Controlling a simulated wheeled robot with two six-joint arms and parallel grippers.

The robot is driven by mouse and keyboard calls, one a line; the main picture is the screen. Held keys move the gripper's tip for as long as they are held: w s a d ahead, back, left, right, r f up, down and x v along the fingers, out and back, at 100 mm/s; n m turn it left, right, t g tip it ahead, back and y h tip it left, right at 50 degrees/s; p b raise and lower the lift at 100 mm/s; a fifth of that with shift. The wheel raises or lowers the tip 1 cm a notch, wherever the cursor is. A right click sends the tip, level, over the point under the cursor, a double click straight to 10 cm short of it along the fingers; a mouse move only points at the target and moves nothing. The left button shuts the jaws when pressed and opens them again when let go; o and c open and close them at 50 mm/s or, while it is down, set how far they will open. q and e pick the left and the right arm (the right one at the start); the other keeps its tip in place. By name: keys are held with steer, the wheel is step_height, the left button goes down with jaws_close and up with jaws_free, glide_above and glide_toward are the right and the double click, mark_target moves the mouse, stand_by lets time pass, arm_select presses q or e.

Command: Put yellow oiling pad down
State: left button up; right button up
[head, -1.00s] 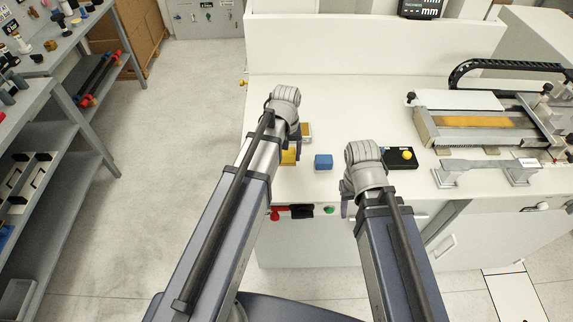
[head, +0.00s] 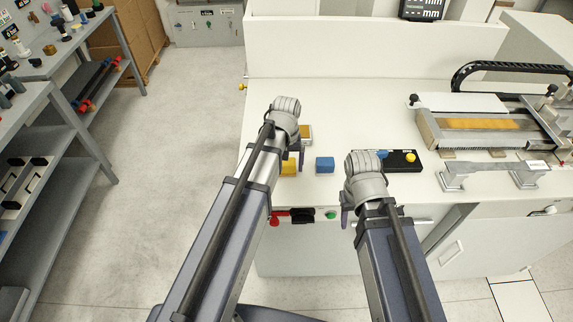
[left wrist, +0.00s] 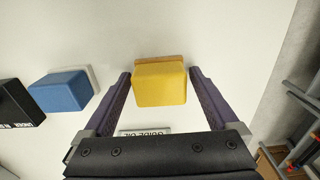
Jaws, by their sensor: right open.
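The yellow oiling pad (head: 288,169) sits on the white bench top near its front left edge. In the left wrist view the yellow pad (left wrist: 160,84) lies between the two purple fingers of my left gripper (left wrist: 159,74), with a narrow gap on each side. The left gripper is open. In the head view my left gripper (head: 297,152) is partly hidden by its own wrist, just above and beside the pad. My right gripper (head: 346,215) is open at the front edge of the bench, mostly hidden behind its wrist, with no object seen in it.
A blue block (head: 325,165) stands right of the yellow pad. A black box with a yellow knob (head: 410,157) is behind the right wrist. A small tray (head: 306,132) lies behind the left wrist. A machine (head: 480,124) fills the right side.

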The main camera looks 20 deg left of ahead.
arm_select(q)
steer(key=shift+o, duration=0.2)
steer(key=shift+r, duration=0.1)
step_height(320, 180, up, 12)
steer(key=p, duration=1.2)
steer(key=s+d+m+y, duration=0.1)
steer(key=s+d+m, duration=0.5)
steer(key=s+d, duration=0.4)
steer(key=s, duration=0.4)
steer(key=shift+s+d+r+m, duration=0.15)
steer(key=shift+d+m, duration=0.1)
steer(key=shift+m, duration=0.15)
steer(key=shift+s, duration=0.1)
